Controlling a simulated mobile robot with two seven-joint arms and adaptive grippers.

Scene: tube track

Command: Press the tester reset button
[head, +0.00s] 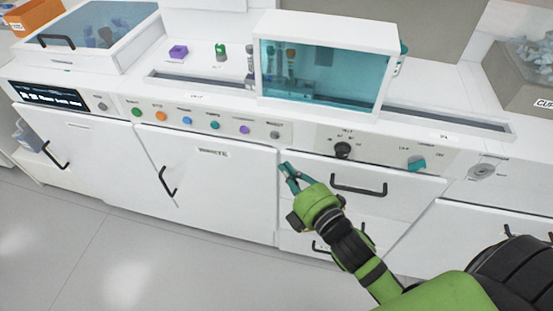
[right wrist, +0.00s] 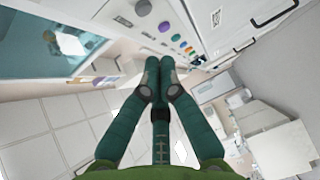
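A row of round buttons runs along the counter's front panel in the head view: green (head: 137,112), orange (head: 160,118), blue (head: 187,122), teal (head: 215,126), purple (head: 244,129) and grey (head: 275,135). A small grey button (head: 103,106) sits beside the dark display (head: 47,95). Their labels are too small to tell which is the tester reset. My right gripper (head: 286,167) is below and slightly right of the row's grey button, apart from the panel. In the right wrist view its fingertips (right wrist: 160,62) are together and empty; the grey button (right wrist: 142,8) and purple button (right wrist: 165,27) lie beyond them. My left gripper is out of view.
A glass-fronted box (head: 318,75) stands on the counter above a long slot. Drawer handles (head: 359,190) stick out near my right arm. Open floor (head: 130,245) lies in front.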

